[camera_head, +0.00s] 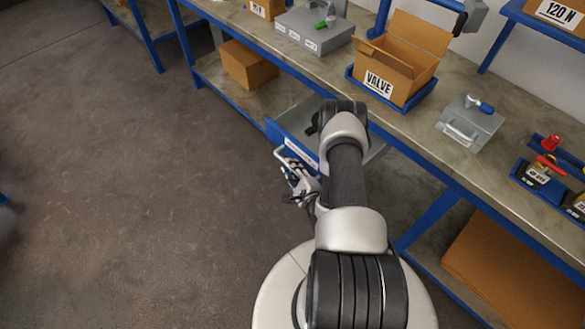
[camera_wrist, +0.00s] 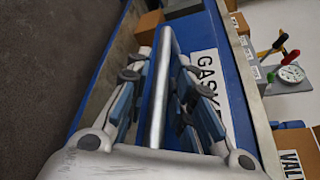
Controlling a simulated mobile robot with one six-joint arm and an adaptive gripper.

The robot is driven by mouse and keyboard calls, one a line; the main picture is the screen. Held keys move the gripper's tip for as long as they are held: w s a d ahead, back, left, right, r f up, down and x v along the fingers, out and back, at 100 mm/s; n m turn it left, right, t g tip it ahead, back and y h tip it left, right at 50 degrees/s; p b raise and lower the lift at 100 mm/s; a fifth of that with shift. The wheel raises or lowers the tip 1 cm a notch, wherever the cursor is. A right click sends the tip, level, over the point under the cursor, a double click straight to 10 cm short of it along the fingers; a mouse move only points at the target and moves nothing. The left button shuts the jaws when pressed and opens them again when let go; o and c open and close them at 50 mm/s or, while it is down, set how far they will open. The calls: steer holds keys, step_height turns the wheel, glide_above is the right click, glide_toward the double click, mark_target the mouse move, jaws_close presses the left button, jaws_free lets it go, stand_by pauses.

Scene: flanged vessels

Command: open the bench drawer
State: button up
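The bench drawer (camera_head: 298,147) stands pulled out from under the workbench, with its grey inside partly showing behind my arm. Its blue front carries a white label, which also shows in the wrist view (camera_wrist: 207,80). The drawer's silver bar handle (camera_wrist: 161,90) runs between my gripper's fingers (camera_wrist: 160,95). In the head view my gripper (camera_head: 298,180) is at the drawer front, partly hidden by my arm.
On the workbench (camera_head: 420,128) stand an open box labelled VALVE (camera_head: 395,65), a grey case (camera_head: 314,28) and a grey block with a handle (camera_head: 470,122). A cardboard box (camera_head: 248,65) lies on the lower shelf. The floor (camera_head: 120,180) left of the drawer is clear.

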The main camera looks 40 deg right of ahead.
steer(key=v, duration=0.7)
steer(key=shift+s, duration=0.3)
